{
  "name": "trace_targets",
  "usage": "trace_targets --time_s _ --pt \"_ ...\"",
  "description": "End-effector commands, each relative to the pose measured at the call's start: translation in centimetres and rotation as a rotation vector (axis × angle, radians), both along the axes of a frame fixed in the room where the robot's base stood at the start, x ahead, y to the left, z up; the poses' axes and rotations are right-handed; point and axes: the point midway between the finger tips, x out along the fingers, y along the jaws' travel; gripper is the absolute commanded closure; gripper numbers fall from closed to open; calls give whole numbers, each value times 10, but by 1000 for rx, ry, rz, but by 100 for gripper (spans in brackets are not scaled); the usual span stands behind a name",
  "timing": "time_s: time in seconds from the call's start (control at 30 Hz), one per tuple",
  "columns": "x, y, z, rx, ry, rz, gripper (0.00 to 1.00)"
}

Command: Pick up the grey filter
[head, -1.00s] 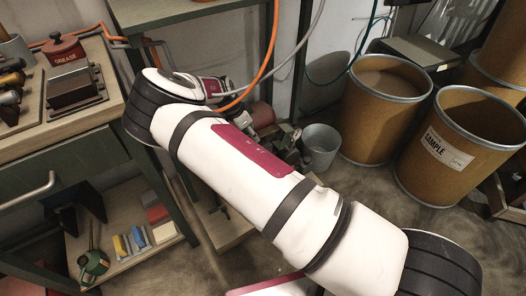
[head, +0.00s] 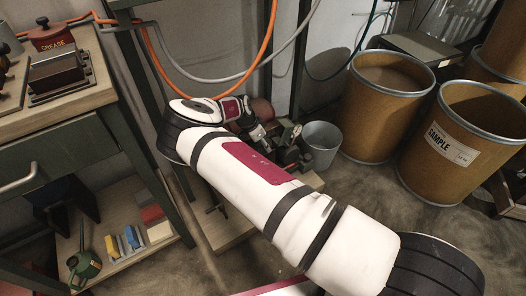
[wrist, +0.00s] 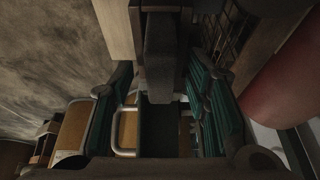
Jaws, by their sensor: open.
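In the wrist view a dark grey upright block, which looks like the grey filter (wrist: 162,58), stands between the fingers of my gripper (wrist: 162,84). The gripper is open, with a teal-padded finger on each side. A gap shows at least on the right of the block, and I cannot tell whether either finger touches it.
A grey bucket (head: 321,146) and brown drums (head: 386,105) stand at the right. An orange hose (head: 262,60) hangs behind my arm.

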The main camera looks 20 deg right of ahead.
Motion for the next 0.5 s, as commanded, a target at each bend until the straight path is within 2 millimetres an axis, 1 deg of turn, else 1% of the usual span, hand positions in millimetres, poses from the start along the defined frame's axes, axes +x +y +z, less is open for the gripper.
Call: trace_targets --time_s 0.07,0.27,0.3,0.33,0.37,0.4,0.47,0.5 --pt "1 -2 -4 -1 -1 1 57" --pt "1 -2 -3 0 -1 1 57" --pt "1 -2 -3 0 -1 1 61" --pt "1 -1 -3 0 -1 1 68" --pt "1 -1 -3 0 -1 1 75" --pt "1 -1 -3 0 -1 1 84" --pt "1 -1 -3 0 -1 1 97" --pt "1 -1 -3 0 -1 1 99"
